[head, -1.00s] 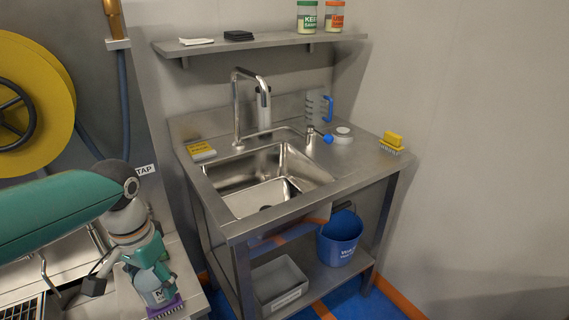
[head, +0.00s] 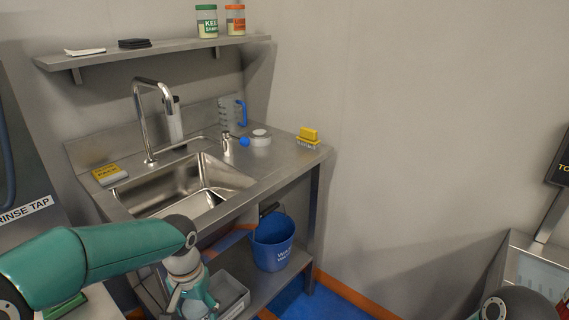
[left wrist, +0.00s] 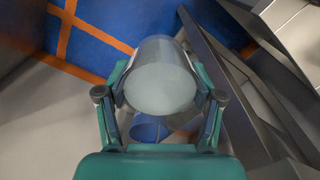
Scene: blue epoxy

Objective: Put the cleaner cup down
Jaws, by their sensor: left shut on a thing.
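The cleaner cup (left wrist: 160,85) shows in the left wrist view as a pale grey, round-ended cylinder between the two teal fingers of my left gripper (left wrist: 161,95). The fingers press on it from both sides, and its label is not visible there. It is held in the air, with the floor behind it. In the head view my left gripper (head: 195,302) is at the bottom edge, in front of the sink stand, and is partly cut off. The cup cannot be made out clearly there. My right gripper is out of view.
The steel sink stand (head: 275,172) holds a yellow sponge (head: 109,174), a measuring jug (head: 232,112), a white round tub (head: 260,137) and a yellow brush (head: 308,135). A blue bucket (head: 272,243) and a grey bin (head: 232,294) are on its lower shelf. Bare floor lies to the right.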

